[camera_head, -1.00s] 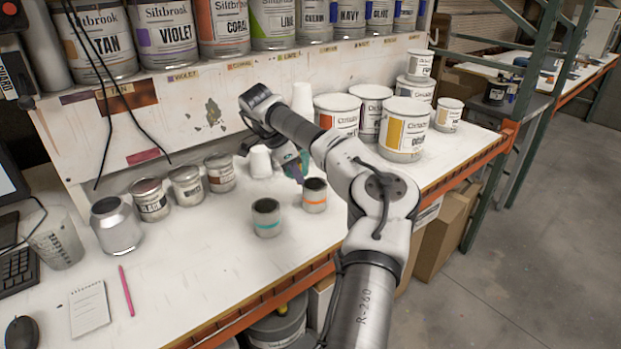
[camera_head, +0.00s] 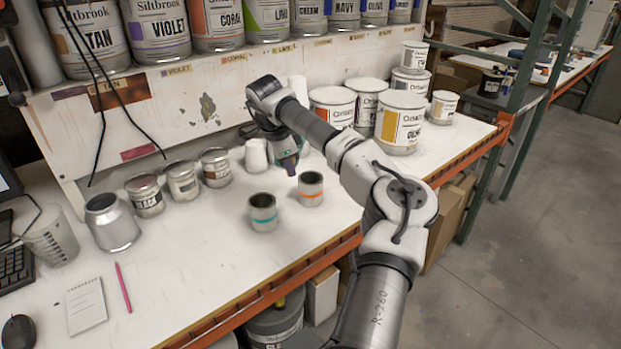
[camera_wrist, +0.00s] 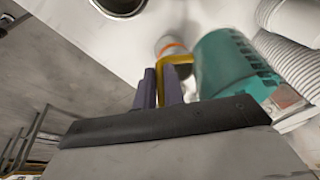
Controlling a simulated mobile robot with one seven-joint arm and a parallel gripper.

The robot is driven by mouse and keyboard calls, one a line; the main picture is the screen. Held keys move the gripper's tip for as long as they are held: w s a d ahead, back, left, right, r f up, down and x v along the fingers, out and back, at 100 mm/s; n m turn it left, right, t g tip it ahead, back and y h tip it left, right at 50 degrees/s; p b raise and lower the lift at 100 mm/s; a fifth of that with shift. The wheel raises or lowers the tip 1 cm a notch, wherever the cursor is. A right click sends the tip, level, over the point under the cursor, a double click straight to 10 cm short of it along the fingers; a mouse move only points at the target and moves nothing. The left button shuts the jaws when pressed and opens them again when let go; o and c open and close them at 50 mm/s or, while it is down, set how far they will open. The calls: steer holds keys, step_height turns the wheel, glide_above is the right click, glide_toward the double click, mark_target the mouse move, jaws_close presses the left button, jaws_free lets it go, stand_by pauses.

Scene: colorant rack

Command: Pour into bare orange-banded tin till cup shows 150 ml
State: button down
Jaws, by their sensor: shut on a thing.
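The bare orange-banded tin (camera_head: 311,190) stands upright and open on the bench, its inside dark. A small orange-banded shape (camera_wrist: 171,46) shows beyond my fingers in the wrist view. My gripper (camera_head: 290,166), with purple fingers, is above the bench behind and left of that tin. In the wrist view my gripper (camera_wrist: 163,88) is shut on a yellow handle beside a teal cup (camera_wrist: 232,65) with dark markings. The cup looks tilted there; its contents and level cannot be read. In the head view my wrist mostly hides the cup.
A teal-banded tin (camera_head: 263,213) stands left of the orange-banded one. A white cup (camera_head: 256,156) stands close left of my gripper. Small labelled tins (camera_head: 183,180) line the back left, and large tins (camera_head: 400,122) stand at right.

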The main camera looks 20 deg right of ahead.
steer(key=shift+f+y, duration=0.3)
steer(key=shift+f, duration=0.1)
steer(key=shift+w+a+f+t+y+b, duration=0.1)
steer(key=shift+a+f+t+y+b, duration=0.05)
steer(key=shift+f+t+y+b, duration=0.3)
steer(key=shift+w+a+f+t+y+b, duration=0.1)
steer(key=shift+f+t+y+b, duration=0.65)
steer(key=shift+b, duration=0.7)
stand_by(0.4)
steer(key=shift+w+a+f+t+y+b, duration=0.15)
steer(key=shift+f+t+y+b, duration=0.75)
steer(key=shift+b, duration=0.85)
stand_by(3.6)
